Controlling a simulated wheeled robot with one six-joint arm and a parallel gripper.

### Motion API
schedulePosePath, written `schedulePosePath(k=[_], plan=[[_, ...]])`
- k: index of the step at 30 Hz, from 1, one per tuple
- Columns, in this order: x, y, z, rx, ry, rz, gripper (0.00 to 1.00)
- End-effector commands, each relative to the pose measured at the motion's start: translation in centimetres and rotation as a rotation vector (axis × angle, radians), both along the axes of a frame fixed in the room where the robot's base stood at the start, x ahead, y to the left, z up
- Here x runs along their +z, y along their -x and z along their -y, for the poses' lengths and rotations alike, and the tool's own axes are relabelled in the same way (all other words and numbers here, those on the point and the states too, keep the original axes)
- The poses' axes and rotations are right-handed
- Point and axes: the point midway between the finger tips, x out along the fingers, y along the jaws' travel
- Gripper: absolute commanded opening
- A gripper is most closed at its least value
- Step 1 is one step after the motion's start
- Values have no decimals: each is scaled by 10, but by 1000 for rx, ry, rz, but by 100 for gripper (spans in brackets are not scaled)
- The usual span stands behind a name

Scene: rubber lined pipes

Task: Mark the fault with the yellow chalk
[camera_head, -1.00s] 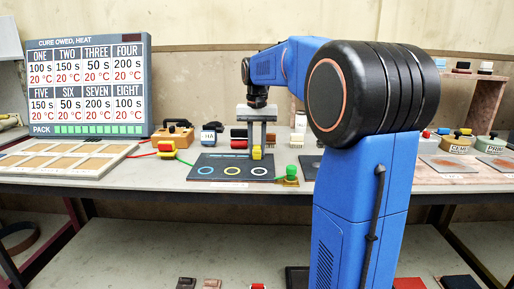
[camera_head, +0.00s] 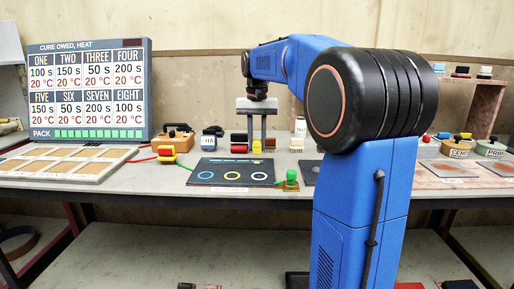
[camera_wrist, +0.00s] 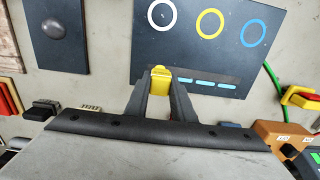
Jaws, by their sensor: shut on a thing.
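My gripper (camera_head: 257,149) is shut on the yellow chalk (camera_head: 256,147), near the back edge of a dark board (camera_head: 210,185). In the wrist view the chalk (camera_wrist: 161,77) sits between the fingertips, over the edge of the dark board (camera_wrist: 170,50). The board bears a white ring (camera_wrist: 162,14), a yellow ring (camera_wrist: 210,24) and a blue ring (camera_wrist: 253,34), plus short light-blue strips (camera_wrist: 208,83). I cannot make out a fault in these views.
A heat sign (camera_head: 90,90) stands at the left behind a framed tray (camera_head: 60,177). A red-and-yellow block (camera_head: 167,154), a green-topped button (camera_head: 291,175) and small blocks (camera_head: 239,138) surround the board. A grey plate (camera_wrist: 55,30) with a dark dome lies beside it.

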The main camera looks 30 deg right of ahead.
Motion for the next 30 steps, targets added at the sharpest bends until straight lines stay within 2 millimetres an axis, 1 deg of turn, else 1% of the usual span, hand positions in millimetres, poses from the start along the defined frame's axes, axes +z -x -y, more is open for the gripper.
schedulePosePath(k=[9,15,30], plan=[[21,-1,0,0,0,2,0],[30,0,0,0,1,1,0],[31,0,0,0,1,1,0]])
